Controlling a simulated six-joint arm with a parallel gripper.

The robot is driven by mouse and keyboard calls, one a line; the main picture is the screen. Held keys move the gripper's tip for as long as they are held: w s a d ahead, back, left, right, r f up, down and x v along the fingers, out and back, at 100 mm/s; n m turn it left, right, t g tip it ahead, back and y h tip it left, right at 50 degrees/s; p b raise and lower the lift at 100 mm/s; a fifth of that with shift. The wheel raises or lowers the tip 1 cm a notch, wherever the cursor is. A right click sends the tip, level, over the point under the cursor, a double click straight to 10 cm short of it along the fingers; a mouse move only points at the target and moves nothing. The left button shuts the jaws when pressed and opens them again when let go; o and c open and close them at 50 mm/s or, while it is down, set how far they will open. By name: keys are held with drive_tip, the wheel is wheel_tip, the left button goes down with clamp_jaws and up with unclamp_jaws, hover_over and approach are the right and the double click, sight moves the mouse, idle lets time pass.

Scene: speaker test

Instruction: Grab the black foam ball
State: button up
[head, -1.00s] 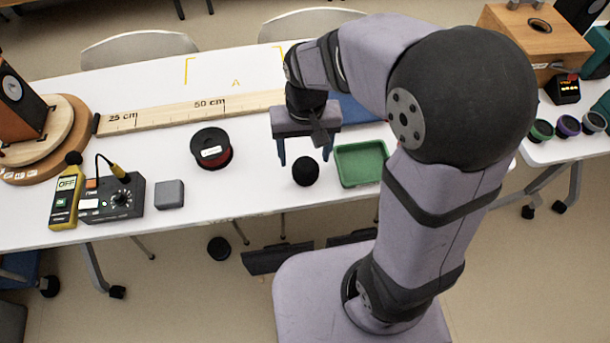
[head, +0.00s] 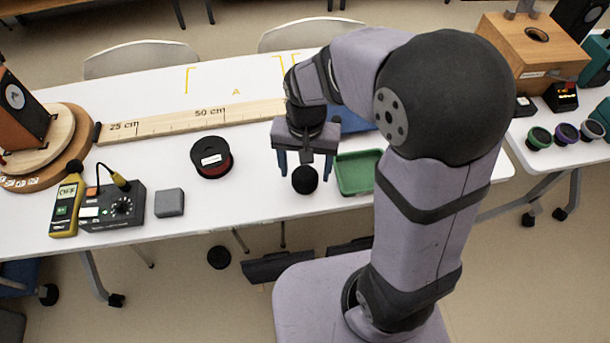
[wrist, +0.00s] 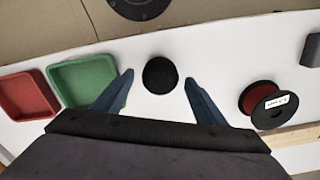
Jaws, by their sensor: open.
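The black foam ball (head: 305,180) rests on the white table near its front edge. In the wrist view the ball (wrist: 160,75) sits between the lines of the two blue fingers, slightly beyond their tips. My gripper (head: 305,172) is open and empty, with its fingers pointing down on either side of the ball in the head view. In the wrist view my gripper (wrist: 158,78) shows a clear gap between each finger and the ball. I cannot tell the exact height of the fingertips above the table.
A green tray (head: 343,181) stands just right of the ball, close to a finger. A red tray (wrist: 27,97) lies beyond it in the wrist view. A dark red spool (head: 211,158) and a grey block (head: 169,203) are to the left. A wooden ruler (head: 170,122) lies behind.

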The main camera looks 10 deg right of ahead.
sight(305, 175)
drive_tip(key=shift+s+a+f, duration=0.1)
drive_tip(key=shift+f, duration=2.2)
drive_tip(key=c, duration=1)
drive_tip(key=shift+r, duration=0.1)
wheel_tip(305, 175, up, 10)
drive_tip(key=shift+f+p, duration=0.1)
drive_tip(key=shift+p, duration=0.25)
